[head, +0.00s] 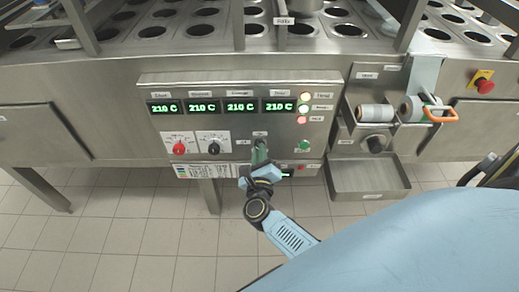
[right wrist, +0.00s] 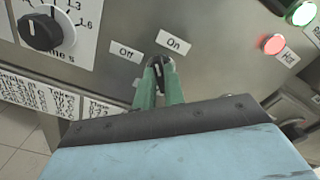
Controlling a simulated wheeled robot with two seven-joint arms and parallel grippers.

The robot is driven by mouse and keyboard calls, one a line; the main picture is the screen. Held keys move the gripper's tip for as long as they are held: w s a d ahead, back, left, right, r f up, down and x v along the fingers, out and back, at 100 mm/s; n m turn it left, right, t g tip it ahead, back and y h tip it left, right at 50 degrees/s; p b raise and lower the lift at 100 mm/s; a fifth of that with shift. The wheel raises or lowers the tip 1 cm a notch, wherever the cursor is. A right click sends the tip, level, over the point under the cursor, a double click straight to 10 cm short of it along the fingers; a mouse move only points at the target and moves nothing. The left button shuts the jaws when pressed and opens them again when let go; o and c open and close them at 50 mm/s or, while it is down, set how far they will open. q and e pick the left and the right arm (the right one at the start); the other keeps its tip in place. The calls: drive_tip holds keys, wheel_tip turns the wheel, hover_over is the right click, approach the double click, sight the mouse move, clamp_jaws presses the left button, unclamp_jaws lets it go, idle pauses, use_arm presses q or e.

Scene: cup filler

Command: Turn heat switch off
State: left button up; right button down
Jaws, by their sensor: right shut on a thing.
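The heat switch (right wrist: 158,72) is a dark knob on the steel control panel (head: 228,95), between an "Off" label (right wrist: 125,52) on the left and an "On" label (right wrist: 173,42) on the upper right. My right gripper (head: 260,155) is at the panel's lower middle, and its green fingers (right wrist: 159,75) are shut on the switch in the right wrist view. The fingers hide much of the switch. The exact angle of the knob is hard to tell. My left gripper is not in view.
Several displays (head: 201,107) read 210 C. A red knob (head: 179,149) and a black knob (head: 214,148) sit left of the switch. Indicator lamps (head: 303,108) and a green button (head: 303,146) are to the right. A red emergency button (head: 485,86) is farther right.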

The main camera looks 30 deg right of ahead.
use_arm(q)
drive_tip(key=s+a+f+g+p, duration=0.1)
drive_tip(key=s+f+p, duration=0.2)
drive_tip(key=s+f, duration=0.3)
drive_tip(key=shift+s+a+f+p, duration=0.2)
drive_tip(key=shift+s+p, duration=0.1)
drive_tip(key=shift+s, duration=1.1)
use_arm(e)
drive_tip(key=shift+f+n, duration=0.15)
drive_tip(key=shift+n, duration=2.45)
drive_tip(key=shift+f+n, duration=0.1)
drive_tip(key=shift+n, duration=2.5)
drive_tip(key=c, duration=1.5)
unclamp_jaws()
